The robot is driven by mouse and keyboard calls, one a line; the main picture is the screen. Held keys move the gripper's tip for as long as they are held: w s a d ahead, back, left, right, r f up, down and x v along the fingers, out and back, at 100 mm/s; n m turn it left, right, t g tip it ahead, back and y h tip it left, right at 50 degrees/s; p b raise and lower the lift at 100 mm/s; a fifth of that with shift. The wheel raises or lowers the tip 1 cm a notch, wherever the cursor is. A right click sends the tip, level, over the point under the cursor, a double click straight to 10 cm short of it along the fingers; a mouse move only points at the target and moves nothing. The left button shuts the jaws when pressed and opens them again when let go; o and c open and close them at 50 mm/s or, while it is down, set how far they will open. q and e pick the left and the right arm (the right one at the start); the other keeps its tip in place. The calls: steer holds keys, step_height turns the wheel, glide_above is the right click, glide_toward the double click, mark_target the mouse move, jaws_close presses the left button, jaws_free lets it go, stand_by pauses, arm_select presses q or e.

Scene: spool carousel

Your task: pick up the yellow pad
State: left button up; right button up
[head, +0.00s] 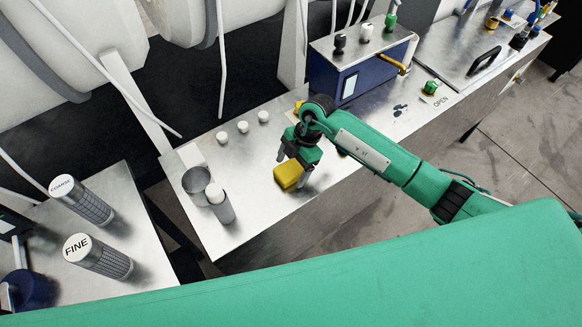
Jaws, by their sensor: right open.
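The yellow pad (288,174) is a small block lying on the metal bench (251,198), near its front edge. My right gripper (292,166) is open just over the pad, its fingers pointing down at it. One finger shows at the pad's left and the other at its right. I cannot tell whether either finger touches the pad. My left gripper does not show.
A metal cup (196,181) and a white-capped cylinder (219,204) stand left of the pad. Several white knobs (243,127) sit behind. A blue box (361,68) stands at the back. Cylinders marked COARSE (84,202) and FINE (100,257) stand on the left table.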

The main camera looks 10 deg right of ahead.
mark_target(291, 169)
steer(key=shift+a+f, duration=0.15)
steer(key=shift+f, duration=0.25)
steer(key=shift+f, duration=0.1)
steer(key=c, duration=1.1)
step_height(291, 169, up, 20)
steer(key=b, duration=0.4)
steer(key=shift+r, duration=0.2)
